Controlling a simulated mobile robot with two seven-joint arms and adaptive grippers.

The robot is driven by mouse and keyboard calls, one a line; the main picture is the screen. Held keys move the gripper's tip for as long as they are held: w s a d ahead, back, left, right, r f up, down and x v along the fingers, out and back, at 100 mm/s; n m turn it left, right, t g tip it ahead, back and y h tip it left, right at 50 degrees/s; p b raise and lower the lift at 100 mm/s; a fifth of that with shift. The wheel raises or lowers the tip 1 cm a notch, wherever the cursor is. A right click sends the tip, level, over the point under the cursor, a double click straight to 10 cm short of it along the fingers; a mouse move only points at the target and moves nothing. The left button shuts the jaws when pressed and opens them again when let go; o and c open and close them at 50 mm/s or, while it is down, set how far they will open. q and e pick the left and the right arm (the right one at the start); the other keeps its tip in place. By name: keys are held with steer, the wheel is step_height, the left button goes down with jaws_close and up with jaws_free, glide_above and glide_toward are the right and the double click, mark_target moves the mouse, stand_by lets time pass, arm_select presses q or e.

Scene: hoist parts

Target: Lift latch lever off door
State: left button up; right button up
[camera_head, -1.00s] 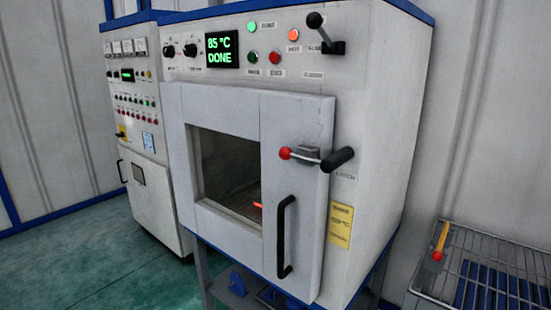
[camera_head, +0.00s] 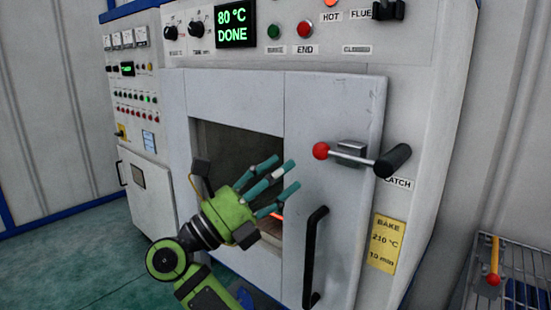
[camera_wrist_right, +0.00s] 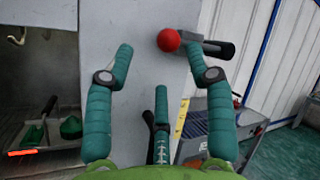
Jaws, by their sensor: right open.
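The latch lever (camera_head: 338,154) is on the upper right of the grey oven door (camera_head: 335,105). It has a red ball at its left end, a grey block in the middle and a black grip on the right. In the right wrist view its red ball (camera_wrist_right: 168,40) shows beyond and between my fingertips. My right gripper (camera_head: 282,183) is open and empty, in front of the door window, left of and below the lever, apart from it. It also shows in the right wrist view (camera_wrist_right: 158,68), its green fingers spread. My left gripper is not in view.
A black door handle (camera_head: 314,258) stands upright below the lever. An orange glow (camera_head: 278,215) shows inside the window. A wire rack (camera_head: 512,270) with a red-tipped yellow tool (camera_head: 494,262) is at the lower right. A control cabinet (camera_head: 140,125) stands at the left.

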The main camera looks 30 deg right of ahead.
mark_target(315, 156)
steer(key=shift+m+y, duration=0.7)
steer(key=shift+y, duration=0.1)
steer(key=d+r+p, duration=0.1)
steer(key=d, duration=0.1)
steer(key=d+r+p, duration=0.1)
steer(key=s+d+r+p, duration=0.1)
steer(key=d, duration=0.1)
steer(key=shift+d, duration=0.9)
jaws_close()
